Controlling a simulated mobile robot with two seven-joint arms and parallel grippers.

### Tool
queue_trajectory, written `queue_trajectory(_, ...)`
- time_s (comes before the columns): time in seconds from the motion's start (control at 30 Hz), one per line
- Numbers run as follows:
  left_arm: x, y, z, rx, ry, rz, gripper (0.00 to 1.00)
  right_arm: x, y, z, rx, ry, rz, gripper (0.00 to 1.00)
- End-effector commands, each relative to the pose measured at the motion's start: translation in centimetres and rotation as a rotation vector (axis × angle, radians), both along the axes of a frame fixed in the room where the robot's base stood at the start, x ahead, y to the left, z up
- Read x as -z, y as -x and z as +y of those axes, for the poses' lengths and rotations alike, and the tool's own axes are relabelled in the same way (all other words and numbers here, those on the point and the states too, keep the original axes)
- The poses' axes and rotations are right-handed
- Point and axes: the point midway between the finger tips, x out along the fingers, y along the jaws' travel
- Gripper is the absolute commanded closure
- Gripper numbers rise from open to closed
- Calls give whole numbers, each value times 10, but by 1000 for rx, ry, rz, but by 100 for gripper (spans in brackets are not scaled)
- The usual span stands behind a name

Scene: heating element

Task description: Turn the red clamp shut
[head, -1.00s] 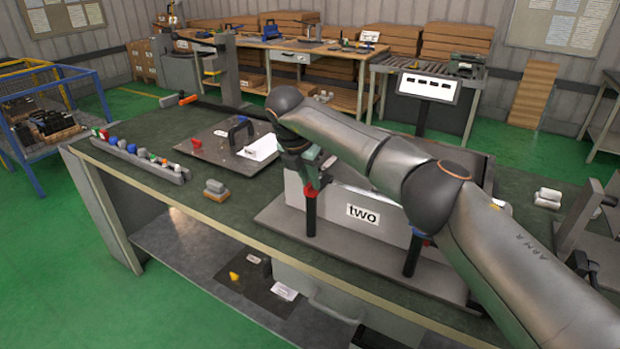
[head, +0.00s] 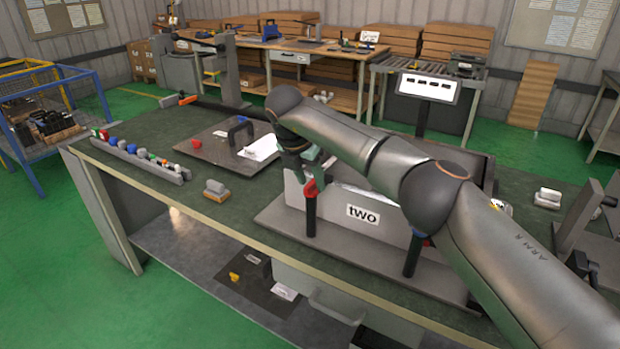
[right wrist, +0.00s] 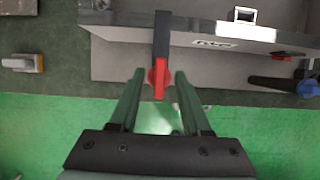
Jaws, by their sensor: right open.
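The red clamp (head: 311,188) sits on top of a dark upright post at the left front of the fixture marked "two" (head: 362,213). In the right wrist view the red clamp (right wrist: 160,78) lies between the tips of my right gripper (right wrist: 158,82), with its red handle pointing back toward the palm. The two green fingers are open, one on each side, with a visible gap to the handle. In the head view my right gripper (head: 298,172) is just behind and left of the clamp, partly hidden. My left gripper is not in view.
A second post with a blue top (right wrist: 307,88) stands at the fixture's right; my arm partly covers it in the head view. A grey-and-orange block (head: 216,190) lies on the green bench top (head: 240,215). A rack of small parts (head: 140,158) is at the left.

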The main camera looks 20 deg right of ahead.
Motion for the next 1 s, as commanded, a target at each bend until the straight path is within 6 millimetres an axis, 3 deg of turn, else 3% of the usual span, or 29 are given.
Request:
queue_trajectory(0.17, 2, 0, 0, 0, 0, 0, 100, -9, 2, 4, -3, -1, -2, 52)
queue_trajectory(0.7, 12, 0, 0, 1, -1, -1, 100, -104, 28, 33, -1, 0, -3, 52)
queue_trajectory(1.0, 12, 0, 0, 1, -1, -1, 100, -116, 31, 37, 0, 0, 0, 52)
